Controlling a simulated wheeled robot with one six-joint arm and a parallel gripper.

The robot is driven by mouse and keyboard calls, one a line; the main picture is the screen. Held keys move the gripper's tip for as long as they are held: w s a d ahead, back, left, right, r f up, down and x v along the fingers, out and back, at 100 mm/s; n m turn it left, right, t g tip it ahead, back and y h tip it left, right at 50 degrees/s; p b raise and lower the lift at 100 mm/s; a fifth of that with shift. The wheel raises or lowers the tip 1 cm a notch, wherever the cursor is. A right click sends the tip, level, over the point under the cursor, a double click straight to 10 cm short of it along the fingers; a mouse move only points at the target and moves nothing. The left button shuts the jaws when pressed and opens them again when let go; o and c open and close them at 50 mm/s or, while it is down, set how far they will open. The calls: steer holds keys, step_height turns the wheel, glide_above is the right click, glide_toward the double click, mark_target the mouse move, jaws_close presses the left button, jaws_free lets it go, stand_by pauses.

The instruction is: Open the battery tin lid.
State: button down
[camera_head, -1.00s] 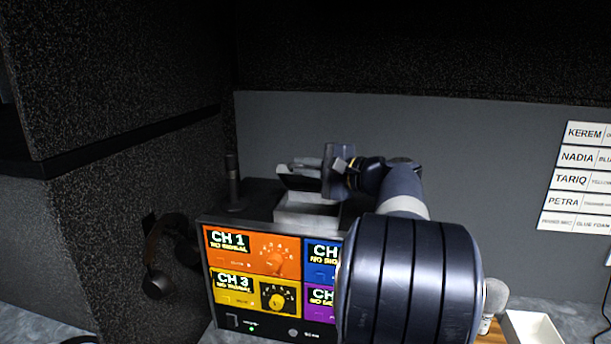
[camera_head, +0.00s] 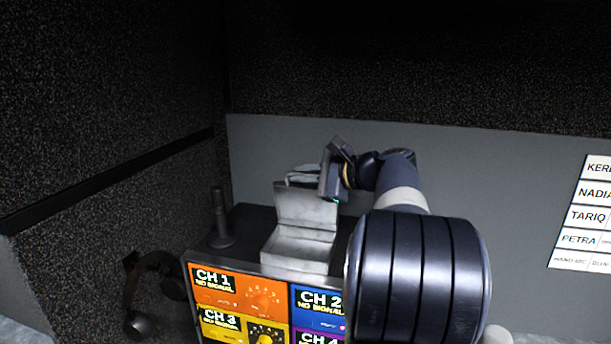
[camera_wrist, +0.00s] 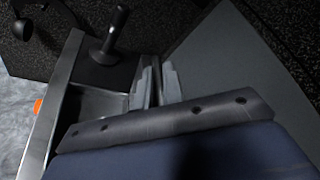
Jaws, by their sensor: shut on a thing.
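The battery tin (camera_head: 297,249) is a pale metal box on top of the dark channel unit. Its lid (camera_head: 306,207) stands raised at the back, close to upright, with its inner face showing. My gripper (camera_head: 303,174) is at the lid's top edge, with pale fingers closed on it. In the wrist view the fingers (camera_wrist: 157,86) lie on either side of the thin lid edge. The tin's inside is mostly hidden in the wrist view.
A black microphone on a stand (camera_head: 220,220) is left of the tin. The channel unit's coloured front (camera_head: 240,292) faces me. Headphones (camera_head: 150,285) hang on the left wall. The grey back wall (camera_head: 470,180) is behind my arm.

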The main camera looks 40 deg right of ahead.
steer(key=shift+w+d+m+g, duration=0.3)
steer(key=shift+w+d+m, duration=0.2)
steer(key=shift+w+d, duration=0.15)
steer(key=shift+w+d+m+g+y, duration=0.35)
steer(key=shift+w+d+m, duration=0.35)
steer(key=shift+d, duration=0.3)
steer(key=c, duration=1.5)
jaws_free()
steer(key=shift+c, duration=0.2)
steer(key=b+v, duration=0.2)
steer(key=v, duration=0.8)
steer(key=shift+s+d+r, duration=0.2)
steer(key=shift+s, duration=0.1)
